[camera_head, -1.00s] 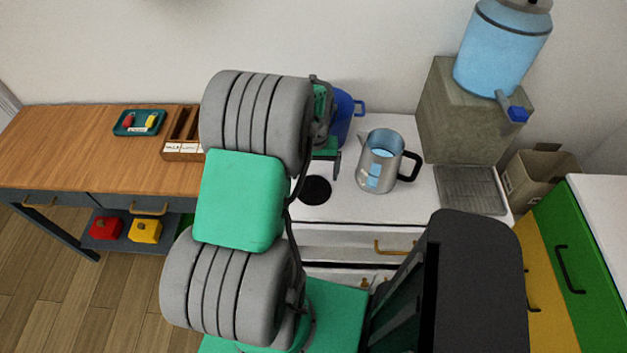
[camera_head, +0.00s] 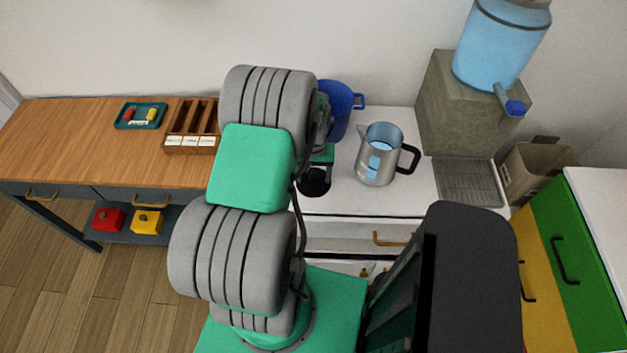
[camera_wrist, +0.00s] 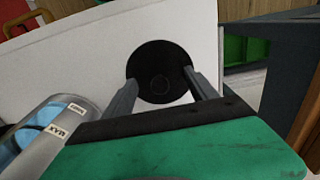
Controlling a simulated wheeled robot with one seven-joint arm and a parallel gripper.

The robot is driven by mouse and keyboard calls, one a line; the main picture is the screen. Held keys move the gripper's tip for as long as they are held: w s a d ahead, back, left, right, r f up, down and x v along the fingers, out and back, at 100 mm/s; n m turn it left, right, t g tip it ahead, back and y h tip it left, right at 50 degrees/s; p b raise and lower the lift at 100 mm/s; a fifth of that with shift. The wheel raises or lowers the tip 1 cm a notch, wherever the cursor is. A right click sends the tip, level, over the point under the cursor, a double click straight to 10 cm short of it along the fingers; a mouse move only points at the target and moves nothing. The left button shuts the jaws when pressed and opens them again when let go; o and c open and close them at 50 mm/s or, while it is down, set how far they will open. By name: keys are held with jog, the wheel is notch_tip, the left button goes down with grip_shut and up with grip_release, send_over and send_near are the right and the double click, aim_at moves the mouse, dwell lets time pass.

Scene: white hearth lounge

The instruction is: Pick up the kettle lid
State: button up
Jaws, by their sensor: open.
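The kettle lid is a flat black disc (camera_head: 314,188) on the white counter, left of the kettle, partly covered by my gripper in the head view. In the wrist view the lid (camera_wrist: 160,60) shows a faint round mark in its middle. My gripper (camera_wrist: 160,78) is open, with its two fingertips at the left and right edges of the lid. I cannot tell whether they touch it. The steel kettle (camera_head: 369,172) has a black handle and holds blue-tinted water. It stands uncovered; its side (camera_wrist: 78,118) shows at lower left in the wrist view.
A blue container (camera_head: 340,110) stands behind my gripper. A water dispenser (camera_head: 465,110) and drip tray (camera_head: 468,185) are to the right of the kettle. A wooden table (camera_head: 80,140) with a divided box (camera_head: 190,147) lies to the left.

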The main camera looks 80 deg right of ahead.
jog(key=shift+a+f, duration=0.25)
grip_shut()
